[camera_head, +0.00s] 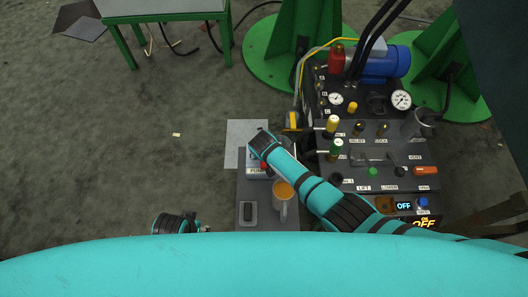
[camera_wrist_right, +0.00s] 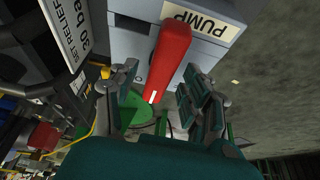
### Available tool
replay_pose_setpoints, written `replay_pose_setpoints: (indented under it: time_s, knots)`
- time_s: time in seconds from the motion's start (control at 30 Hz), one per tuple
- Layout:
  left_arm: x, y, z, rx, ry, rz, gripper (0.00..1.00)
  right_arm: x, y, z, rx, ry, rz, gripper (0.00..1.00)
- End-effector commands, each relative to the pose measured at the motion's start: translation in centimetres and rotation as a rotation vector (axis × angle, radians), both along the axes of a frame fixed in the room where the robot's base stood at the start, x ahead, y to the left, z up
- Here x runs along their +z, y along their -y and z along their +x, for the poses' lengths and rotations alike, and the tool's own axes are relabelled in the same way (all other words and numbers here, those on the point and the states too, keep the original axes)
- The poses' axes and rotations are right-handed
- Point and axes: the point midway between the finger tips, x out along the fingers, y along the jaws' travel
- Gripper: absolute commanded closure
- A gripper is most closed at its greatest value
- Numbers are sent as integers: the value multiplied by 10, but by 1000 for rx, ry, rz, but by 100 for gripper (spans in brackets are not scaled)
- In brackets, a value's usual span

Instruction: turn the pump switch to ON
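The pump switch is a red lever (camera_wrist_right: 168,60) on a grey box with a PUMP label (camera_wrist_right: 203,26), seen close up in the right wrist view. In the head view the PUMP label (camera_head: 257,171) shows just below my right wrist, with a bit of red beside it. My right gripper (camera_wrist_right: 160,88) is open, with one finger on each side of the lever and visible gaps between. Any ON or OFF mark by the lever is hidden or out of view. My left gripper (camera_head: 203,228) is low at the left, away from the switch; its fingers are too small to read.
A mug with orange contents (camera_head: 283,192) stands just below the pump box, close to my right arm. A control panel with valves, gauges and OFF displays (camera_head: 404,205) lies to the right. A green-legged table (camera_head: 160,10) stands at the upper left. The floor at left is mostly clear.

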Motion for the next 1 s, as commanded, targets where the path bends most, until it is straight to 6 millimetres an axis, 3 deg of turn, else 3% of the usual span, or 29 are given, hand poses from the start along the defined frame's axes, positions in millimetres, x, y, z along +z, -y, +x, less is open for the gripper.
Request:
replay_pose_setpoints:
  time_s: [0.27, 0.43, 1.0]
  knots:
    - [0, -1, 0, 2, -3, 0, 60, 2, 0, 0, 1, 1, 0, 52]
    - [0, 0, 0, 1, -2, 0, 60, 14, 0, -5, 2, 3, 1, 52]
    - [0, 0, 0, 1, -1, 0, 60, 96, -1, -39, 0, 2, 1, 52]
